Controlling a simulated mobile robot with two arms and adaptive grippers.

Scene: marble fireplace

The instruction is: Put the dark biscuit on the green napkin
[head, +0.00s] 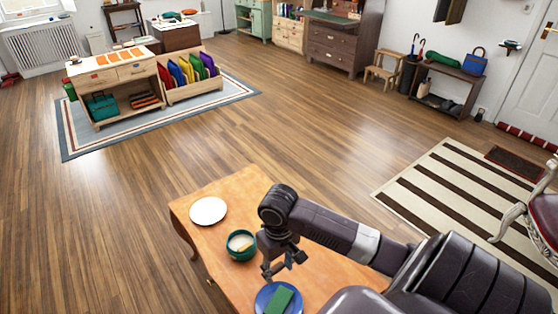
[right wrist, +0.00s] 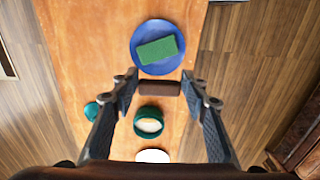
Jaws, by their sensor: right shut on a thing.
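My right gripper (head: 283,262) is over the wooden table, close to the blue plate. In the right wrist view its fingers (right wrist: 159,87) are shut on the dark biscuit (right wrist: 160,88), a small brown bar held between the tips. I cannot make out the biscuit in the head view. The green napkin (head: 280,299) is a folded rectangle lying on the blue plate (head: 262,300). In the right wrist view the napkin (right wrist: 160,50) lies just beyond the biscuit, on the blue plate (right wrist: 158,70). My left gripper is out of view.
A teal bowl (head: 240,255) with pale contents and a white plate (head: 208,211) stand on the orange-brown table (head: 235,185), left of my right gripper. A small teal thing (right wrist: 91,110) shows partly behind a finger in the right wrist view. Open wooden floor lies beyond the table.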

